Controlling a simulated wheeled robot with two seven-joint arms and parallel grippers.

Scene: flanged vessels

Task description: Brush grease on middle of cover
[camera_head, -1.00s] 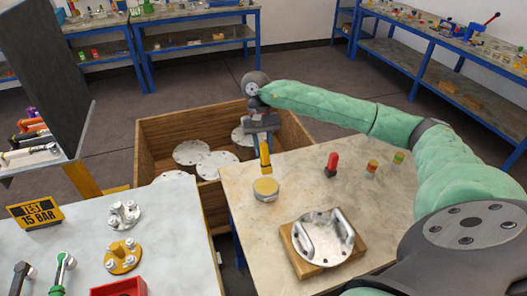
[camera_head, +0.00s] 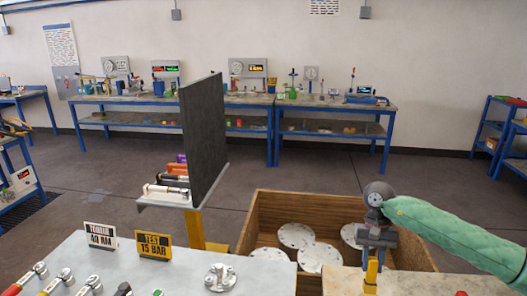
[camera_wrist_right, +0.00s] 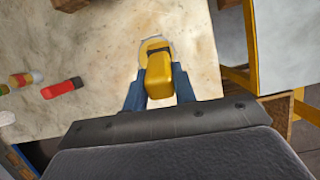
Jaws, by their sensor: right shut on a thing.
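My right gripper (camera_head: 374,256) is shut on a yellow-handled brush (camera_head: 371,274), at the edge of the pale worktop at the lower right of the head view. In the right wrist view the yellow brush handle (camera_wrist_right: 159,78) sits between the blue fingers of the right gripper (camera_wrist_right: 158,88). A round tin with a pale rim (camera_wrist_right: 146,44) shows around and behind the brush; the bristles are hidden, so I cannot tell whether they touch it. The metal cover on its wooden block is outside both current views. My left gripper is not in view.
An open wooden crate (camera_head: 262,212) with several pale discs (camera_head: 296,235) stands behind the worktop. A grey table (camera_head: 190,262) with signs and tools is at left, beside a dark upright panel (camera_head: 203,140). A red-topped object (camera_wrist_right: 62,89) lies left of the brush in the wrist view.

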